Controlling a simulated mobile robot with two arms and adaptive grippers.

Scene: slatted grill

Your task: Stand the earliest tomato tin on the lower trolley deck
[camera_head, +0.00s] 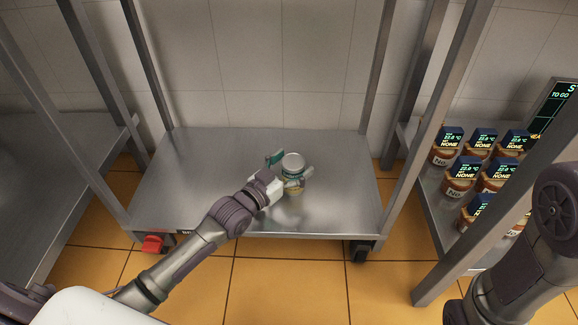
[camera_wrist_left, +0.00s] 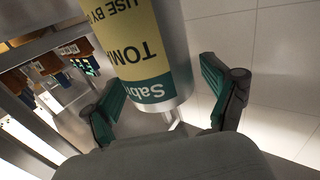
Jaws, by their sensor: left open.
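A tomato tin (camera_head: 294,184) with a pale lid and a yellow and green label is upright over the lower trolley deck (camera_head: 200,180), right of the deck's middle. Its reflection shows in the metal below. In the left wrist view the tin (camera_wrist_left: 145,55) is large, its label reading "TOM", "Sab" and "USE BY" upside down. My left gripper (camera_head: 290,164) is open around the tin, a finger on each side.
Several jars (camera_head: 460,175) with dark display boxes marked "NONE" stand on a shelf at the right. Trolley posts (camera_head: 420,120) flank the deck. Most of the deck around the tin is bare.

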